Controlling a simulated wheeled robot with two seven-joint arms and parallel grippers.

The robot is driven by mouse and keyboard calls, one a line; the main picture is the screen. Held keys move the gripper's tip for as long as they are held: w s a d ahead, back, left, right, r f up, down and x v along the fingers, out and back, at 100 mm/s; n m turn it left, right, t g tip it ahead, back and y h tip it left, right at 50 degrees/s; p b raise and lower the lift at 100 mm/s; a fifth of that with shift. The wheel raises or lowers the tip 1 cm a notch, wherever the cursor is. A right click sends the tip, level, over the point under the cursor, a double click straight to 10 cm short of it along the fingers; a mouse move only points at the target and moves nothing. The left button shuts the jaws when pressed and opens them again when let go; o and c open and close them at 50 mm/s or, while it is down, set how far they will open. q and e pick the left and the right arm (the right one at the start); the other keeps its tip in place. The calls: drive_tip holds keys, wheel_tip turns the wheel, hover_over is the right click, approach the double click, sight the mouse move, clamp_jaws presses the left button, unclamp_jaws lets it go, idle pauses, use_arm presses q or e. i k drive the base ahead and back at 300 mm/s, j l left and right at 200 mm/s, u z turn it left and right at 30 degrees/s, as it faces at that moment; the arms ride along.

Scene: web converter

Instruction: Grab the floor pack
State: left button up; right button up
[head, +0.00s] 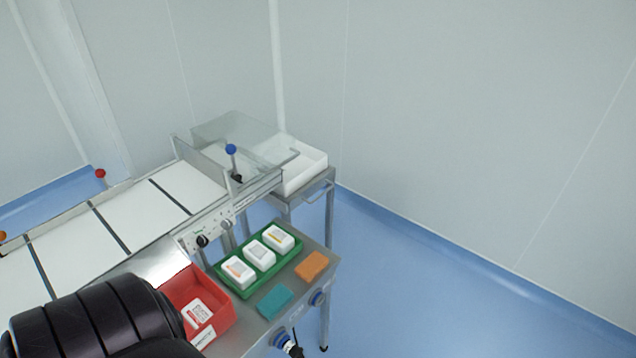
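No pack shows on the visible blue floor (420,290). Three white packs, a left one (238,272), a middle one (261,255) and a right one (278,239), sit in a row in a green tray (222,277) on the steel side shelf. A white pack or card with red print (197,313) lies in a red bin (218,306) at the lower left. Neither gripper is in view. A black ribbed part, apparently my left arm, covers the lower left and hides part of the red bin and machine.
A teal block (275,301) and an orange block (312,266) lie on the shelf (295,285). A conveyor with white panels (135,215) runs back to a clear cover (240,135) and white bin (305,170). Blue knobs (318,298) protrude from the shelf front. Floor at right is clear.

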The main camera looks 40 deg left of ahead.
sight(280, 241)
drive_tip(key=i+u, duration=0.1)
drive_tip(key=i, duration=0.55)
drive_tip(key=i+l+u, duration=0.1)
drive_tip(key=i, duration=0.6)
drive_tip(key=i+l+u, duration=0.1)
drive_tip(key=i, duration=0.55)
drive_tip(key=l, duration=0.1)
